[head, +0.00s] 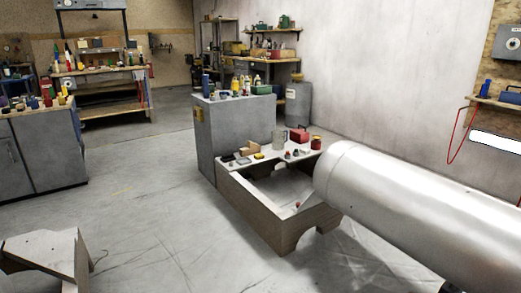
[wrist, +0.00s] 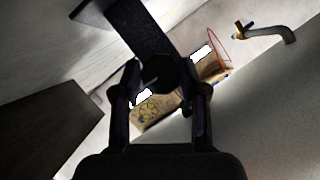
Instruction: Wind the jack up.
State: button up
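No jack can be made out for certain in the head view. In the wrist view, a dark flat bar (wrist: 133,24) comes down from the top and ends in a dark round knob (wrist: 166,72). My gripper (wrist: 163,82) has its black fingers parted, one on each side of this knob. I cannot tell whether the fingers press on it, as dark parts merge there. My gripper is not visible in the head view.
A low box-like bench (head: 290,232) with small items stands mid-floor, beside a grey cabinet (head: 233,135). Another grey cabinet (head: 45,150) is at left. Open floor (head: 140,200) lies between them. The wrist view shows a bent grey pipe (wrist: 285,34) and a red loop (wrist: 217,40).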

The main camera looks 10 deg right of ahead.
jog(key=o, duration=0.4)
jog(key=shift+c, duration=0.2)
jog(key=shift+w, duration=0.1)
jog(key=shift+w+a+r+n+g+p, duration=0.1)
jog(key=shift+w+r+n+g+p, duration=0.15)
jog(key=shift+n+p, duration=0.3)
jog(key=n+g, duration=0.3)
jog(key=shift+f+h, duration=0.25)
jog(key=shift+h, duration=0.05)
jog(key=n+b, duration=0.1)
jog(key=n+g+b, duration=0.1)
jog(key=shift+f+g+h+b, duration=0.25)
jog(key=shift+h+b, duration=0.15)
jog(key=n+g+b, duration=0.1)
jog(key=n+b, duration=0.1)
jog(key=b, duration=0.2)
jog(key=shift+g+h, duration=0.3)
jog(key=shift+h, duration=0.1)
jog(key=shift+r+n+b, duration=0.25)
jog(key=shift+n+b, duration=0.2)
jog(key=shift+b, duration=0.1)
